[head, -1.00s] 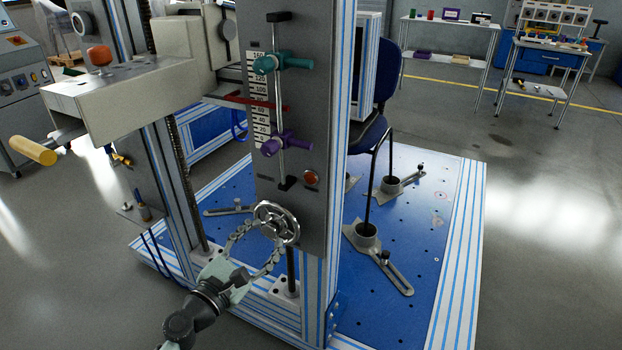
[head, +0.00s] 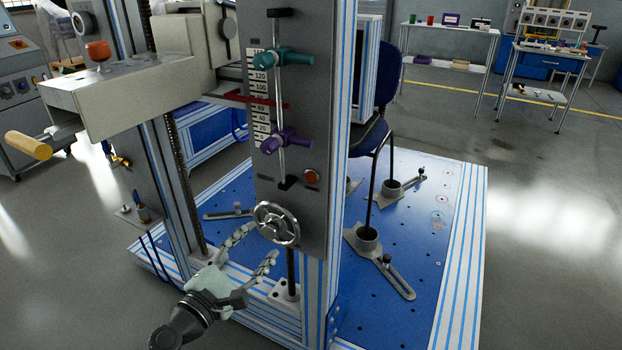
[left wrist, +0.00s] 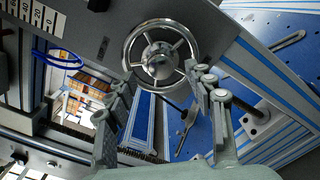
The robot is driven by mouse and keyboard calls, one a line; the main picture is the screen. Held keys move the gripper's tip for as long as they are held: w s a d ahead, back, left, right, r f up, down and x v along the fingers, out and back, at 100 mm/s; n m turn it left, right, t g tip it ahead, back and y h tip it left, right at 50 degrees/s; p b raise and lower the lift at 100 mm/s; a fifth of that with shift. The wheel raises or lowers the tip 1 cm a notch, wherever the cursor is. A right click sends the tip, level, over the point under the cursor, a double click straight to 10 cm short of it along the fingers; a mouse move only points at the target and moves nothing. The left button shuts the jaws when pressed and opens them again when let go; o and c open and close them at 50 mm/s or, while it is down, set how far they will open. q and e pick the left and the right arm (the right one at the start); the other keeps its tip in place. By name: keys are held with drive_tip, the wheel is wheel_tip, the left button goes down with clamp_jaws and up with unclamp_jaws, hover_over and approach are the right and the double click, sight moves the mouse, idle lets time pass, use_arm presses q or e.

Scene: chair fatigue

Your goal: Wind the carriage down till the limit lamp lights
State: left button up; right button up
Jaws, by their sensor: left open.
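The silver handwheel (head: 277,223) sits low on the grey panel (head: 311,120); it also shows in the left wrist view (left wrist: 160,55). My left gripper (head: 262,243) is open and empty, its fingertips just below and left of the wheel. In the left wrist view its fingers (left wrist: 162,88) spread either side below the rim; I cannot tell if they touch it. The beige carriage (head: 130,100) stands left of the panel. Its red pointer (head: 262,101) lies near 80 on the scale (head: 258,118). My right gripper is not in view.
A teal clamp (head: 285,57) is high on the rod and a purple clamp (head: 285,142) near the scale's bottom. A yellow handle (head: 28,146) juts out left. The blue baseplate (head: 420,230) carries a chair (head: 371,132) behind the panel. Open floor lies right.

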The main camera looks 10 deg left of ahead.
sight(268, 232)
use_arm(q)
drive_tip(key=shift+f+m+b, duration=0.15)
drive_tip(key=shift+m+b, duration=0.2)
drive_tip(key=shift+m, duration=1.15)
drive_tip(key=shift+m+b, duration=0.3)
drive_tip(key=shift+m, duration=1.6)
drive_tip(key=shift+r+p+x, duration=0.1)
drive_tip(key=shift+p+x, duration=0.15)
drive_tip(key=shift+x, duration=1.15)
drive_tip(key=shift+r+p+x, duration=0.15)
drive_tip(key=shift+p+x, duration=0.1)
drive_tip(key=shift+x, duration=1.1)
